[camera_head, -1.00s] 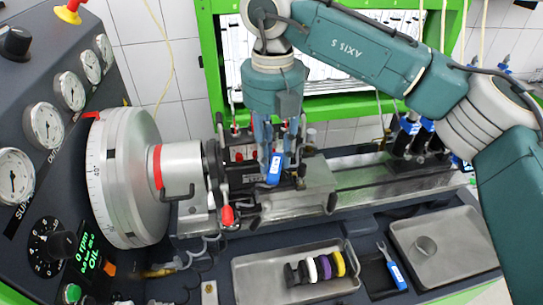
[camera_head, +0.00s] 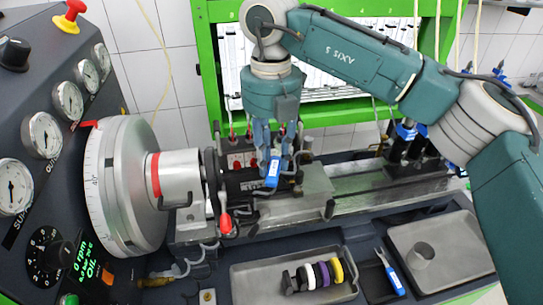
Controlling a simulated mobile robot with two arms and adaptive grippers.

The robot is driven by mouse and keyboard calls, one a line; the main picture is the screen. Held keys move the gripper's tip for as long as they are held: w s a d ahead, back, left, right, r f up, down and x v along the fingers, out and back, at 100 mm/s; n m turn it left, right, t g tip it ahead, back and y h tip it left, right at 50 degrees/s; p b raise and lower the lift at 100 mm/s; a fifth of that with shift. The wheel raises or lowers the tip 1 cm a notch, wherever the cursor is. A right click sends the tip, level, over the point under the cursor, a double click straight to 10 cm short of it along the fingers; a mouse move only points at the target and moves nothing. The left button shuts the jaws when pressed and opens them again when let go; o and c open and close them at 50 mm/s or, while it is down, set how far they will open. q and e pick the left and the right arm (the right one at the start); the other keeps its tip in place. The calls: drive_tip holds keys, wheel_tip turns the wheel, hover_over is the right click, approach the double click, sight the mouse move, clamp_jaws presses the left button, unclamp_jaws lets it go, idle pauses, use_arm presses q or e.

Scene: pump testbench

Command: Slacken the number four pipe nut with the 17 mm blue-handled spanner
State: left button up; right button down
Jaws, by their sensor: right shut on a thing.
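My right gripper (camera_head: 274,150) points down over the middle of the bench, among the pump's fittings. It is shut on a blue-handled spanner (camera_head: 272,174), whose blue handle shows just below the fingers. The spanner's jaw and its size mark cannot be made out. The pump (camera_head: 245,181) sits behind and left of the handle, with red-topped fittings (camera_head: 233,139) along its back. The number four pipe nut cannot be told apart, and whether the spanner touches a nut is hidden. My left gripper is not in view.
A second blue-handled tool (camera_head: 390,275) lies in a dark recess at front right. The graduated flywheel (camera_head: 120,190) and gauge panel stand left.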

sight(276, 153)
drive_tip(key=shift+w+r, duration=0.1)
drive_tip(key=shift+w, duration=0.15)
idle(0.6)
drive_tip(key=shift+w+d, duration=0.1)
drive_tip(key=shift+w, duration=0.25)
drive_tip(key=shift+w, duration=0.1)
idle(0.4)
drive_tip(key=shift+w+d, duration=0.1)
drive_tip(key=shift+w, duration=0.25)
drive_tip(key=shift+w+d+p, duration=0.15)
drive_tip(key=shift+w+p, duration=0.5)
drive_tip(key=shift+w, duration=0.25)
idle(0.7)
idle(0.4)
drive_tip(key=shift+d, duration=0.2)
idle(0.4)
